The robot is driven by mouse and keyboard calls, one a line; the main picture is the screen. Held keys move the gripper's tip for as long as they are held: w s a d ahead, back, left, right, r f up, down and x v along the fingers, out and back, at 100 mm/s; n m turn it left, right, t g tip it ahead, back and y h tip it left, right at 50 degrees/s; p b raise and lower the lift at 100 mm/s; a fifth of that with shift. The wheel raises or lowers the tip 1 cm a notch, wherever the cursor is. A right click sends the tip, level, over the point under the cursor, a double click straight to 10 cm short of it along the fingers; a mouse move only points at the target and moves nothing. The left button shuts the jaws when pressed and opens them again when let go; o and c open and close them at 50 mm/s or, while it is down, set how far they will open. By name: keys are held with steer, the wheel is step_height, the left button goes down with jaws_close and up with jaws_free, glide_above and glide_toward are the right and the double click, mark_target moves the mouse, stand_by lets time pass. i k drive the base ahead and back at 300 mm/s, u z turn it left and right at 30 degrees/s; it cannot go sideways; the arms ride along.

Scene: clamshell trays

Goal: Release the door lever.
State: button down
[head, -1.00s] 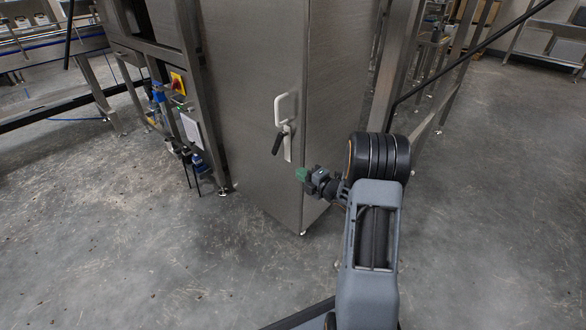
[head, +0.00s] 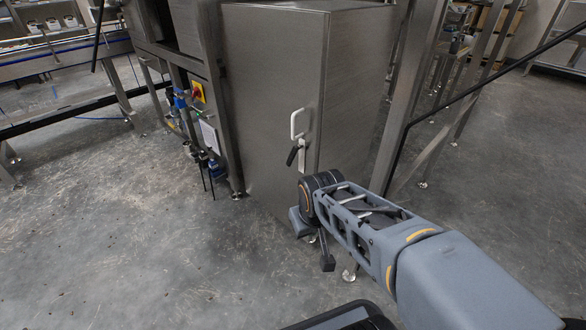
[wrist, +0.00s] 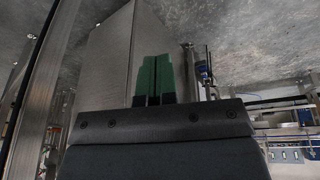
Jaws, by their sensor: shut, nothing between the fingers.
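The door lever (head: 292,156) has a black grip slanting down and left from a pale mounting plate on a steel cabinet door (head: 270,90). A white pull handle (head: 299,122) stands just above it. My arm reaches toward the cabinet, its near end just below and right of the lever in the head view; I cannot make out my fingertips there. In the wrist view my gripper (wrist: 154,78) has its green fingers side by side, shut and empty. Steel cabinet surfaces (wrist: 110,60) lie behind them. The lever does not show in the wrist view, and I see no contact with it.
Left of the door, a steel frame carries a red and yellow switch (head: 197,92) and pipework. A steel post (head: 408,95) and a slanting dark bar (head: 480,82) stand at the right. A conveyor (head: 65,70) is at the far left. Open concrete floor (head: 110,230) lies front left.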

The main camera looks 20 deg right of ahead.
mark_target(293, 153)
steer(key=k, duration=0.5)
steer(key=u, duration=1.35)
steer(key=i, duration=1.1)
steer(key=z, duration=1.9)
